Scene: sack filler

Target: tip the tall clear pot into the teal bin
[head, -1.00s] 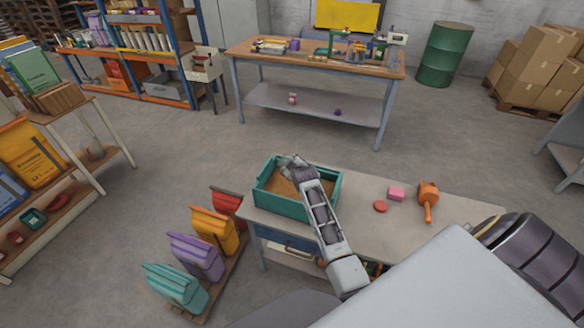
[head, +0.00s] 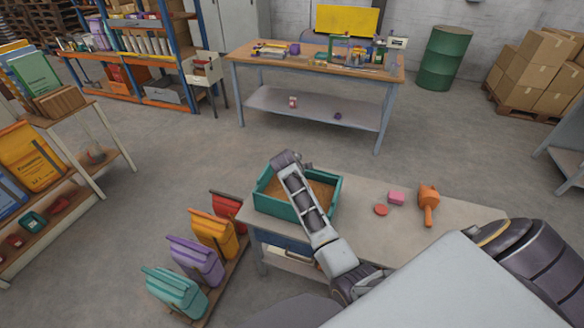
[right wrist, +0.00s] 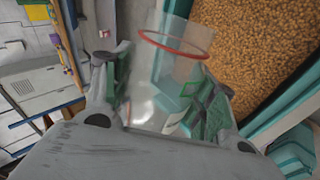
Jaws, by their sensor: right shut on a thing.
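The teal bin (head: 275,205) stands at the left end of the near table, with golden-brown grain (head: 322,190) in it. My right gripper (head: 286,159) is above the bin's far left part. In the right wrist view, my right gripper (right wrist: 163,88) is shut on the tall clear pot (right wrist: 150,100), which has a red ring (right wrist: 174,45). The pot overlaps the bin's teal wall (right wrist: 285,108) and the grain beside it. I cannot tell the pot's contents. The pot is not distinguishable in the head view. My left gripper is not in view.
A pink block (head: 396,198), a red disc (head: 381,210) and an orange tool (head: 428,203) lie right of the bin on the near table (head: 460,212). A workbench (head: 240,55) stands behind, across clear floor.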

